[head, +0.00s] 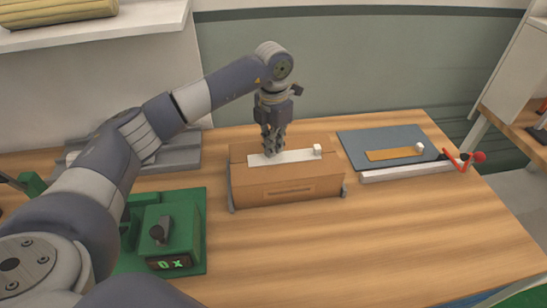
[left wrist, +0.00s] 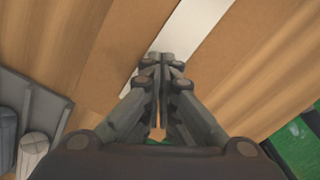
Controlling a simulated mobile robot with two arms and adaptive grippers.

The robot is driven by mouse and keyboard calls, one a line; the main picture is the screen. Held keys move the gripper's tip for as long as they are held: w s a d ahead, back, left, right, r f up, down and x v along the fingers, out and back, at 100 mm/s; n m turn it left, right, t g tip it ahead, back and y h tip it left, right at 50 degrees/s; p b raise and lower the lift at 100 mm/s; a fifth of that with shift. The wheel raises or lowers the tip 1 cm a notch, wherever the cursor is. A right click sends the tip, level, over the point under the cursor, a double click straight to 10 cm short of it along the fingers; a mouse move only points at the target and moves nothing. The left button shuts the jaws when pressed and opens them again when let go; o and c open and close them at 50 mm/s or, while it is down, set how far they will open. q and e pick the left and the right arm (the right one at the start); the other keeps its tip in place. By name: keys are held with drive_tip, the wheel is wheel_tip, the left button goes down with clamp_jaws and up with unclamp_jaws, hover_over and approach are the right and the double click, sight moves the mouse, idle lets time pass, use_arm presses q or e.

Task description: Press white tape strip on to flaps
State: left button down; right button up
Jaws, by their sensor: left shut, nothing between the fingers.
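A brown cardboard box (head: 290,186) stands closed on the wooden table. A white tape strip (head: 285,158) lies along the seam of its top flaps, with a small white block (head: 317,150) at its right end. My left gripper (head: 272,154) is shut and empty, pointing down at the left part of the strip. In the left wrist view the strip (left wrist: 196,32) runs diagonally across the box flaps (left wrist: 235,55), and the fingertips (left wrist: 166,62) overlap it. I cannot tell whether they touch it. My right gripper is not in view.
A blue-grey mat (head: 375,137) with a brown strip (head: 393,154) and a small white block lies right of the box. In front of it is a white bar (head: 410,171) with a red-tipped part. A green device (head: 168,238) stands front left. The front right table is clear.

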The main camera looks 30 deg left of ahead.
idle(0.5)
use_arm(q)
drive_tip(key=shift+f+b, duration=0.4)
drive_tip(key=shift+f, duration=0.25)
drive_tip(key=shift+f+b, duration=0.3)
drive_tip(key=shift+f, duration=0.1)
drive_tip(key=shift+s, duration=0.1)
idle(0.7)
drive_tip(key=shift+r+p, duration=2.35)
drive_tip(key=shift+r, duration=1.25)
drive_tip(key=shift+f, duration=0.1)
